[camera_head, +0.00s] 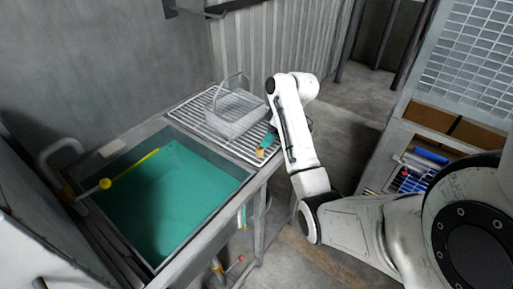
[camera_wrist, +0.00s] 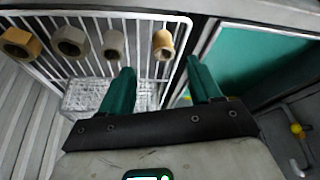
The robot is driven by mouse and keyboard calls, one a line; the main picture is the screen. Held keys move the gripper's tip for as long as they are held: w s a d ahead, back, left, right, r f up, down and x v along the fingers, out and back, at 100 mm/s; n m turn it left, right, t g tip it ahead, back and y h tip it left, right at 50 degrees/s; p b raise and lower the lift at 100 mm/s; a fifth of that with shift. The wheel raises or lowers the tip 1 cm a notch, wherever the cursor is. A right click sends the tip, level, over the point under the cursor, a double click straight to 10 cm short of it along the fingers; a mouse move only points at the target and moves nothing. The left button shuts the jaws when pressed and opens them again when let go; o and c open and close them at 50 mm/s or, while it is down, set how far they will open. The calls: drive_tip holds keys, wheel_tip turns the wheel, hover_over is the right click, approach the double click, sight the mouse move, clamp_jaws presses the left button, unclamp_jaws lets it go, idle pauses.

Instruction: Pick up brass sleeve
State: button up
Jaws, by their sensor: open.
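In the wrist view several short hollow sleeves lie in a row on the white wire rack. The rightmost sleeve (camera_wrist: 164,52) is yellow-brass, and the leftmost sleeve (camera_wrist: 31,47) is a darker gold; I cannot tell for sure which is the brass sleeve. Between them are a brown-grey sleeve (camera_wrist: 79,49) and a grey sleeve (camera_wrist: 114,53). My gripper (camera_wrist: 159,64) is open, its two green fingers apart and empty. The rightmost sleeve is just beyond the fingertips, between them in the picture. In the head view a small tan piece (camera_head: 260,153) shows beside a green finger; my arm hides the rest.
A wire basket (camera_head: 232,113) stands on the rack (camera_head: 239,150), close to my gripper. The rack adjoins a sink basin with a green bottom (camera_head: 175,190). Shelves (camera_head: 446,125) stand at right, with open floor between.

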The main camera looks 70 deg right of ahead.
sight(260, 147)
drive_tip(key=shift+x, duration=1.1)
drive_tip(key=x, duration=0.2)
drive_tip(key=p+x, duration=0.1)
drive_tip(key=x, duration=0.1)
drive_tip(key=shift+w+a, duration=0.25)
drive_tip(key=shift+w, duration=0.1)
drive_tip(key=shift+w+f, duration=0.2)
drive_tip(key=shift+f, duration=0.45)
drive_tip(key=shift+c, duration=0.4)
clamp_jaws()
